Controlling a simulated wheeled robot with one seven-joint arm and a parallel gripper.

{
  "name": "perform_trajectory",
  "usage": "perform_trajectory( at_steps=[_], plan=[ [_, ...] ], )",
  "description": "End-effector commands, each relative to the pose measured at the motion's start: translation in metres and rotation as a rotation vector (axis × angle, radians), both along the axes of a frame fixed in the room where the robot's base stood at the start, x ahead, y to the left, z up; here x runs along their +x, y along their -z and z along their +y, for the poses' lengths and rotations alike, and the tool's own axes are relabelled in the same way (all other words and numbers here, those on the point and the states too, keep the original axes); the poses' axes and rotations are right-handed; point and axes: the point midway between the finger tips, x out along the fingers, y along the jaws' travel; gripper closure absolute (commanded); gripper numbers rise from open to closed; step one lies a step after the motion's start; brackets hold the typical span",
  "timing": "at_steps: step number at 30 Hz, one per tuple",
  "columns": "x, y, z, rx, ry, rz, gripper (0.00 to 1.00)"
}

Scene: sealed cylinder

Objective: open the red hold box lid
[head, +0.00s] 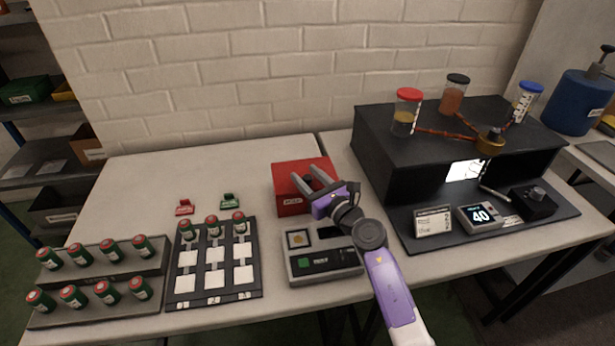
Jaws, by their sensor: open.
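My purple wrist and arm hide the box's right part.
A grey device (305,270) stands in front of the box. A black tray (213,262) with white squares and green-red vials is left of it. A vial rack (95,285) is farther left. The black bench unit (385,150) bounds the right. The table behind is clear.

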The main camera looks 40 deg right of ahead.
Motion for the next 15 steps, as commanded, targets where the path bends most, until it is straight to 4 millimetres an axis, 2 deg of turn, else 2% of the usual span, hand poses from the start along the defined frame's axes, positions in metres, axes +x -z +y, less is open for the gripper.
perform_trajectory(
  at_steps=[4,5,11,15],
  plan=[
    [-0.0002,0.0002,0.0001,0.000,0.000,0.000,0.56],
    [-0.0002,0.0002,0.0001,0.000,0.000,0.000,0.60],
    [-0.0004,0.0003,0.0001,0.000,0.000,0.000,0.99],
    [-0.0005,0.0003,0.0001,0.000,0.000,0.000,1.00]
  ],
)
